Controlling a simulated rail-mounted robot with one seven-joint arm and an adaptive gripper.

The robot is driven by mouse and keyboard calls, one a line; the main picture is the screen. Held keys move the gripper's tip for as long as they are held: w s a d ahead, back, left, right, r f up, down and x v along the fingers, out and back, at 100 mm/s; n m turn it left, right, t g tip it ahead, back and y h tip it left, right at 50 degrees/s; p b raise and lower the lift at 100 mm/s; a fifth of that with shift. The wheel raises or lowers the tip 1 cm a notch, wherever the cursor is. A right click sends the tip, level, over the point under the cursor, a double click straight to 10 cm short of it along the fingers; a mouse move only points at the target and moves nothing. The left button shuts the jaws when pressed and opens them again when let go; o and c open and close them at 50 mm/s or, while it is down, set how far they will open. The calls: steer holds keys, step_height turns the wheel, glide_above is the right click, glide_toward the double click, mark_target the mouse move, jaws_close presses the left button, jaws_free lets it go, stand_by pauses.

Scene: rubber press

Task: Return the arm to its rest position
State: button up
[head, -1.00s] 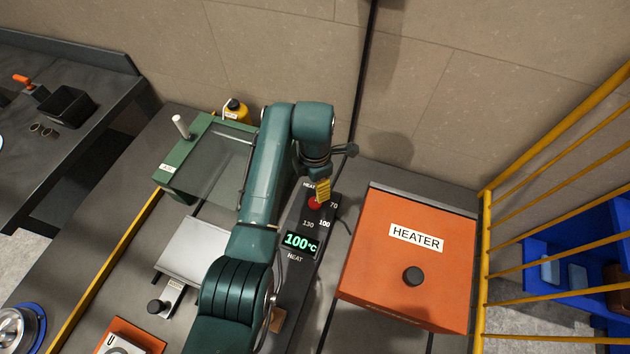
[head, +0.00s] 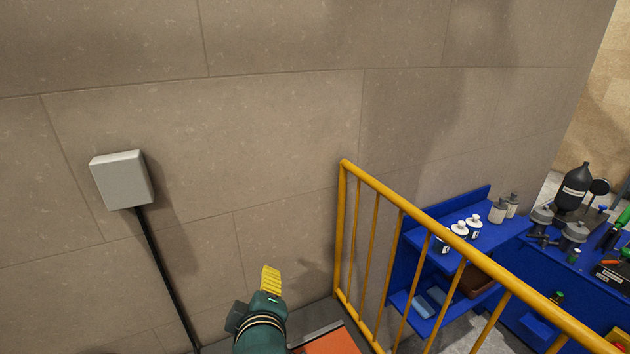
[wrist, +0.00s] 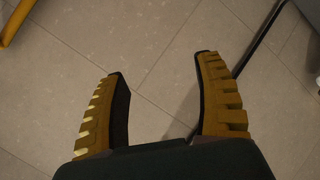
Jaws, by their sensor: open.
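My gripper (head: 270,280) shows at the bottom centre of the head view, at the end of my green arm. It points up, in front of the tiled wall. In the wrist view my gripper (wrist: 160,75) has its two yellow ridged fingers spread apart, with nothing between them. Most of my arm is below the edge of the head view.
A yellow railing (head: 440,232) stands right of my gripper. The orange heater (head: 328,342) shows partly below. A grey wall box (head: 122,180) with a black cable is at left. Blue shelves (head: 480,240) with bottles and a blue bench (head: 560,270) lie beyond the railing.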

steer(key=s+d+r+m+t+h+p, duration=0.15)
steer(key=s+d+r+m+t, duration=0.35)
steer(key=s+d+r+m, duration=0.5)
steer(key=s+d+r+m+t+h, duration=0.3)
steer(key=s+d+r+m+t, duration=0.35)
steer(key=r, duration=0.75)
step_height(320, 180, up, 26)
steer(key=d+n+g+p, duration=0.1)
steer(key=n+p, duration=0.1)
steer(key=p, duration=2.4)
steer(key=shift+w+f+y, duration=0.2)
steer(key=shift+y, duration=0.15)
